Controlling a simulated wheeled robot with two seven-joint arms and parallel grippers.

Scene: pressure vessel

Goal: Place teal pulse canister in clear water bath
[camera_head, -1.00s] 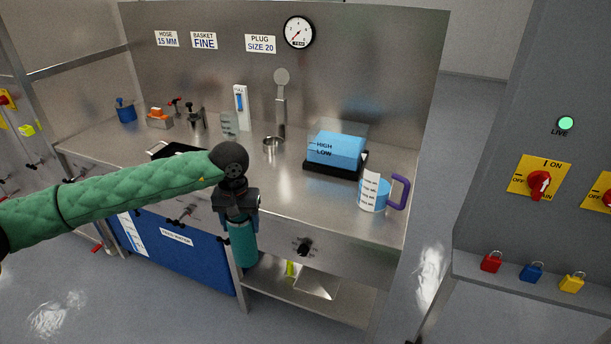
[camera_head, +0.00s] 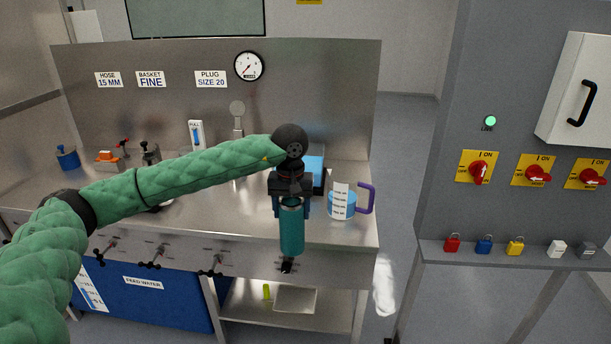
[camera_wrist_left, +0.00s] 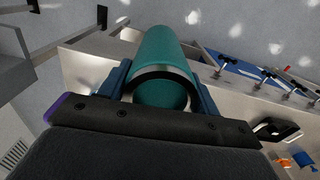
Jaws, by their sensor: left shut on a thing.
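The teal canister (camera_head: 291,230) hangs upright below my left gripper (camera_head: 291,203), which is shut on its top. In the head view it is in front of the steel bench's front edge. In the left wrist view the canister (camera_wrist_left: 162,62) lies between the fingers (camera_wrist_left: 160,95), with a dark ring around its near end. The clear water bath with blue water (camera_head: 317,172) stands on the bench, mostly hidden behind my left gripper and forearm; only its right part shows. My right gripper is not in view.
A measuring jug (camera_head: 342,205) with a purple handle stands right of the bath, near the bench (camera_head: 190,215) edge. Valve handles (camera_head: 218,264) stick out along the bench front. A panel (camera_head: 470,210) with switches and padlocks stands at the right, across a floor gap.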

